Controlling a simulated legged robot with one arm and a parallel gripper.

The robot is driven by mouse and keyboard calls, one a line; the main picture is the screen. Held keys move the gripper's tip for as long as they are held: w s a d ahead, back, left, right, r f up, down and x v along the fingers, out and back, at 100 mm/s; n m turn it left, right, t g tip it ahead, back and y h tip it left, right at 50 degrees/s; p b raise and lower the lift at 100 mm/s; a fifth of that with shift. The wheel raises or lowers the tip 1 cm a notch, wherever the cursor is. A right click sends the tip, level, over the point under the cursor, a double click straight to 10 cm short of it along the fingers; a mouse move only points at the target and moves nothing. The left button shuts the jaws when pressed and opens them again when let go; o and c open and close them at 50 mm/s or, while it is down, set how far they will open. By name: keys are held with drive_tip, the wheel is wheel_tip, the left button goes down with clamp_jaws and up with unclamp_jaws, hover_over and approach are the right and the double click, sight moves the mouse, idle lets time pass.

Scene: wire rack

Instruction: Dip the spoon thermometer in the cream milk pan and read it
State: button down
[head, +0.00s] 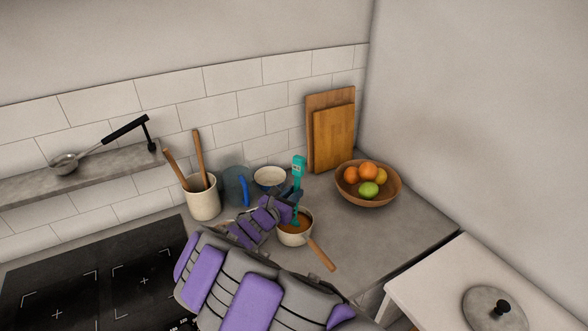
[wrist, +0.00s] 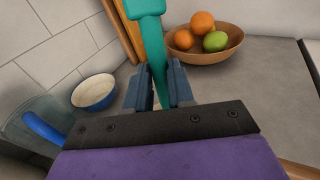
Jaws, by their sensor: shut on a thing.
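A teal spoon thermometer (head: 299,167) stands nearly upright in the head view, its head up and its lower part over or in the cream pan. My gripper (head: 291,195) is shut on its shaft. In the wrist view the teal thermometer (wrist: 153,45) runs between the two fingers of my gripper (wrist: 160,88). The cream milk pan (head: 293,239) sits on the counter just below my gripper, with orange-brown contents and a wooden handle pointing down and right. The thermometer's tip is hidden, so its depth cannot be told.
A wooden bowl of fruit (head: 382,193) stands right of the pan, with cutting boards (head: 334,138) behind. A blue-and-white bowl (head: 270,178), a blue-handled jug (head: 233,185) and a utensil crock (head: 203,203) stand close behind and left. A black hob (head: 100,275) lies at left.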

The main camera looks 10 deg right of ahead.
sight(296, 164)
drive_tip(key=shift+r+p, duration=3.65)
drive_tip(key=shift+r, duration=1.5)
drive_tip(key=shift+f, duration=0.1)
